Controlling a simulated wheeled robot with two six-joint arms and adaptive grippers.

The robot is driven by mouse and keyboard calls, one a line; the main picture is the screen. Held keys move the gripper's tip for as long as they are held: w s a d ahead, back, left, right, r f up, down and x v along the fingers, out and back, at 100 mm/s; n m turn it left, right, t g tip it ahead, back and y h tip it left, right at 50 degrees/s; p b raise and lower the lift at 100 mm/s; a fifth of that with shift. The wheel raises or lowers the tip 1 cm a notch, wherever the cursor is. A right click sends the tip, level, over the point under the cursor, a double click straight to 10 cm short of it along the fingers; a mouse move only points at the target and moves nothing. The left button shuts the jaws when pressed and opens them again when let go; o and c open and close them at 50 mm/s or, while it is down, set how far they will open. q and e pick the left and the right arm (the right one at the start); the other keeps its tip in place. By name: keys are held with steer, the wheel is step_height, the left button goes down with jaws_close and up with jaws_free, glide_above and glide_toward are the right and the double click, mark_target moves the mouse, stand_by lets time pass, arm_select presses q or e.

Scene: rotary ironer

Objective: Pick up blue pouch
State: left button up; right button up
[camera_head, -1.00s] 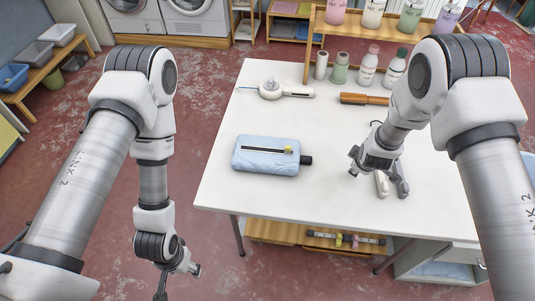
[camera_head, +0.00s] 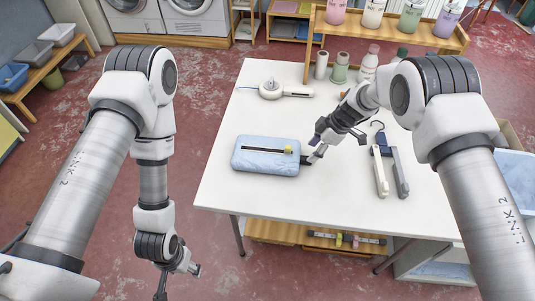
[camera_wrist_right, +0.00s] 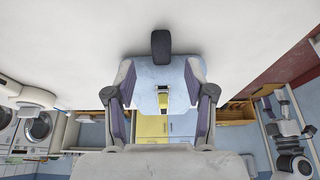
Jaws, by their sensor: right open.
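The blue pouch (camera_head: 262,165) is a light blue, rounded rectangle lying flat on the white table (camera_head: 228,196). A dark strip with a yellow end (camera_head: 272,150) lies on top of it, and a black knob (camera_head: 306,160) sticks out at its right end. My right gripper (camera_head: 317,148) is open at the pouch's right end, beside the knob. In the right wrist view the pouch (camera_wrist_right: 148,80) shows between the spread fingers; I cannot tell if they touch it. My left gripper (camera_head: 180,276) hangs low left of the table, its jaws unclear.
A white-and-grey clip-like tool (camera_head: 391,172) lies to the right. A white round-headed device (camera_head: 271,89) lies behind the pouch. Bottles (camera_head: 368,64) and spools (camera_head: 340,68) stand at the back right. The table's front left is clear.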

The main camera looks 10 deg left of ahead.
mark_target(306, 158)
steer(key=x, duration=0.4)
steer(key=shift+a+f, duration=0.15)
steer(key=shift+f, duration=0.05)
steer(key=shift+s, duration=0.1)
jaws_close()
step_height(306, 158, up, 10)
